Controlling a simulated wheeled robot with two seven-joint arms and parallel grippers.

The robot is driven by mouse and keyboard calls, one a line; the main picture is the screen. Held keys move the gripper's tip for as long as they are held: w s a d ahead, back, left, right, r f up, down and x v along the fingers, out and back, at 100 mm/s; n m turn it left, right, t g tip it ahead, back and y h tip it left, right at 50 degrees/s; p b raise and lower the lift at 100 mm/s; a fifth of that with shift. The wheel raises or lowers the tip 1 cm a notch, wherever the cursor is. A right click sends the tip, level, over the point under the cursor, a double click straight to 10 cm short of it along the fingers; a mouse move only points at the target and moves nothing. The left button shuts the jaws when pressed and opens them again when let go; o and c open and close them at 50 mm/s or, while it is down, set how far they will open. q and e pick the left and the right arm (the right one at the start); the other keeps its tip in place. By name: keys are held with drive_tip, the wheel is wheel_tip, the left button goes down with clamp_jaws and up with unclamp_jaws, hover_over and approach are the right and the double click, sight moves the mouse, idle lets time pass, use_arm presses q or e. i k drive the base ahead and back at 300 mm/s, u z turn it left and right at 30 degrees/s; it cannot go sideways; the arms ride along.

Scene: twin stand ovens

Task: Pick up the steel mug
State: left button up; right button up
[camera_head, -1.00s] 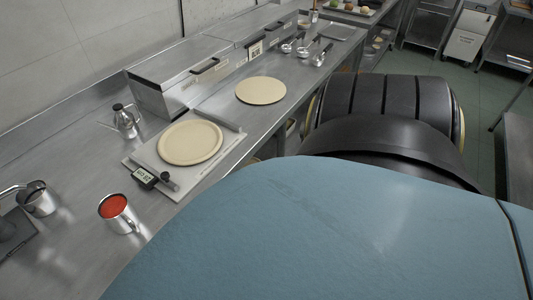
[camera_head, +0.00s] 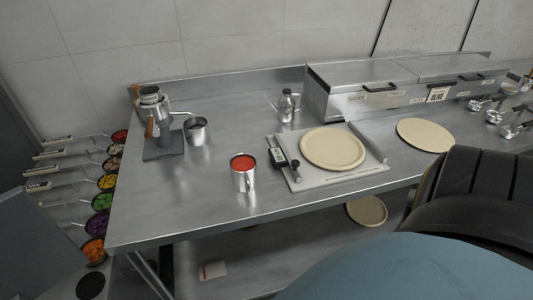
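A shiny steel mug (camera_head: 244,180) filled with red contents stands upright on the steel counter, left of the scale with the dough disc. A second steel cup (camera_head: 197,133) stands farther back and to the left, beside a small stand device; its inside looks dark. Both stand clear of any gripper. Neither of my grippers is in view; only blue and black parts, likely of my own body, fill the lower right.
A pale dough disc (camera_head: 333,148) lies on a flat scale (camera_head: 367,172); another disc (camera_head: 425,134) lies to its right. A small steel oil can (camera_head: 286,106) stands behind. Steel bins (camera_head: 378,91) line the back. The counter's front left (camera_head: 165,215) is clear. Topping containers (camera_head: 101,202) stand left.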

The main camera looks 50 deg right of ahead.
sight(242, 167)
drive_tip(key=z, duration=0.9)
drive_tip(key=i, duration=0.7)
drive_tip(key=z, duration=0.65)
